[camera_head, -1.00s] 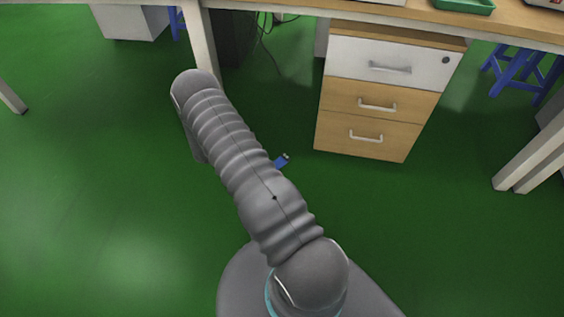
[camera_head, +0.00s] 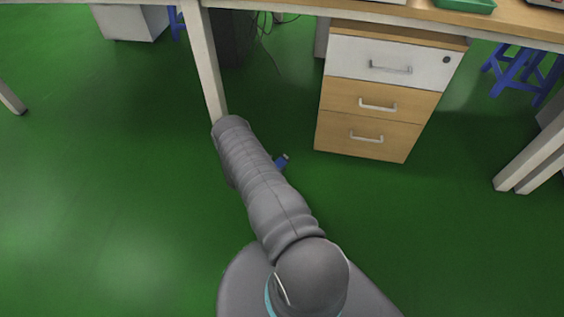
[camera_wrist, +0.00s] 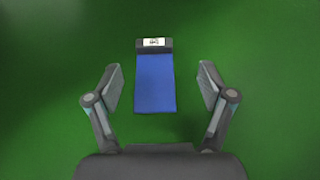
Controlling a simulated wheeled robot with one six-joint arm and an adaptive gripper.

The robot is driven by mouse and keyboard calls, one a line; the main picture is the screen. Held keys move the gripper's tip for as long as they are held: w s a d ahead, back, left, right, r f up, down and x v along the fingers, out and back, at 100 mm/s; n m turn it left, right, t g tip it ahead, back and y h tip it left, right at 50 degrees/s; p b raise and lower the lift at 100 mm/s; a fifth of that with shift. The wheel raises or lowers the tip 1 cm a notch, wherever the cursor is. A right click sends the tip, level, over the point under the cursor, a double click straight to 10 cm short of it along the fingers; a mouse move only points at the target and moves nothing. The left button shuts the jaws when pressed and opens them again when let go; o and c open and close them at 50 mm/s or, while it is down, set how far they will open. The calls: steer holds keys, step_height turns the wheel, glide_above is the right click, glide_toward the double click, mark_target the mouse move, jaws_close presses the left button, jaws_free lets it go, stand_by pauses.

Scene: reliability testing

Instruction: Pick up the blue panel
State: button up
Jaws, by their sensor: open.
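The blue panel (camera_wrist: 155,84) lies on the green floor, a flat blue rectangle with a dark grey end bearing a small white label. In the wrist view it is upright in the picture, between and a little beyond the fingers of my gripper (camera_wrist: 161,88). The gripper is open and empty, with clear green floor on both sides of the panel. In the head view only a small part of the blue panel (camera_head: 282,161) shows beside my arm, which covers the rest. My gripper is hidden behind the arm there.
A drawer cabinet (camera_head: 369,103) with a white top drawer and wooden lower drawers stands right of the panel. A white table leg (camera_head: 204,62) rises behind my arm. Dark equipment and cables (camera_head: 264,40) lie under the table. The floor (camera_head: 110,180) at the left is clear.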

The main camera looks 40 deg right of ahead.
mark_target(285, 158)
steer(key=shift+w+r+x, duration=0.1)
steer(key=shift+w+x, duration=0.05)
steer(key=shift+x, duration=0.9)
steer(key=shift+w+r+x, duration=0.1)
steer(key=shift+x, duration=0.9)
steer(key=shift+w+r+x, duration=0.1)
steer(key=shift+w+x, duration=0.05)
steer(key=shift+x, duration=0.9)
steer(key=c, duration=1.2)
steer(key=shift+c, duration=0.2)
steer(key=shift+r, duration=0.5)
steer(key=r, duration=0.3)
steer(key=shift+s+r+p, duration=0.25)
steer(key=shift+r+p, duration=0.05)
steer(key=s+a+r+p, duration=0.1)
steer(key=s+a+r, duration=0.3)
steer(key=s, duration=0.6)
step_height(285, 158, up, 2)
steer(key=shift+a+r, duration=0.2)
steer(key=shift+a, duration=0.1)
